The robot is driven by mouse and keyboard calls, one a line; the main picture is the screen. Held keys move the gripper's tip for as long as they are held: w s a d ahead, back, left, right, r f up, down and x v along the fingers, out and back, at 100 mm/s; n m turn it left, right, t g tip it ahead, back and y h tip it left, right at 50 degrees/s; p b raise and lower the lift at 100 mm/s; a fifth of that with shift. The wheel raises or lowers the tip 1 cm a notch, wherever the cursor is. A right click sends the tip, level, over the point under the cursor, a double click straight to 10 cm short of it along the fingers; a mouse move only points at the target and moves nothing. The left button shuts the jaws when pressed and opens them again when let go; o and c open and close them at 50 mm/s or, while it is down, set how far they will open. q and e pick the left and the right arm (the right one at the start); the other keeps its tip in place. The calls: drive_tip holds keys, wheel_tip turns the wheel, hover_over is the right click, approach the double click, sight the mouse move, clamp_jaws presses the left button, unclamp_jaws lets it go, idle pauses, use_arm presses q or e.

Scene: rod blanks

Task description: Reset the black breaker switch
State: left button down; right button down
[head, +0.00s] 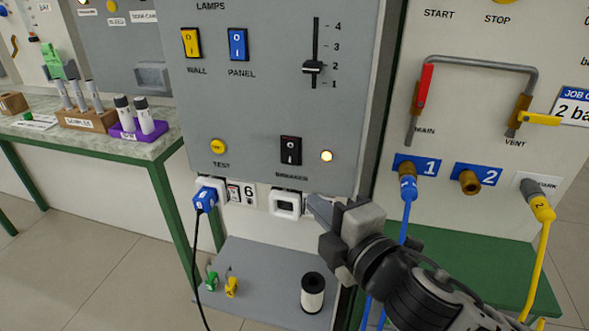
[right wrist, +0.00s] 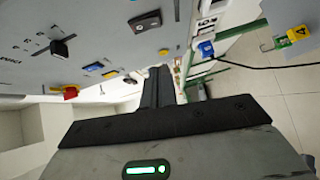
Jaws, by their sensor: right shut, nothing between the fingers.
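The black breaker switch (head: 291,150) is a rocker on the lower part of the grey panel, above the label BREAKER. In the right wrist view a black rocker that looks like it (right wrist: 145,21) shows near the top. Which way it is tipped is too small to tell. My left gripper is not in view.
A yellow TEST button (head: 218,147), yellow WALL switch (head: 191,42), blue PANEL switch (head: 238,45) and slider (head: 312,68) share the panel. Below are a blue plug (head: 205,199) and a white socket (head: 285,204). A black-and-white spool (head: 313,293) stands on the low shelf.

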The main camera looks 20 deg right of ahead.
drive_tip(key=p, duration=0.2)
approach(285, 161)
drive_tip(key=w+a, duration=0.3)
drive_tip(key=w+d, duration=0.2)
drive_tip(key=shift+w+f, duration=0.3)
drive_tip(key=shift+w, duration=0.05)
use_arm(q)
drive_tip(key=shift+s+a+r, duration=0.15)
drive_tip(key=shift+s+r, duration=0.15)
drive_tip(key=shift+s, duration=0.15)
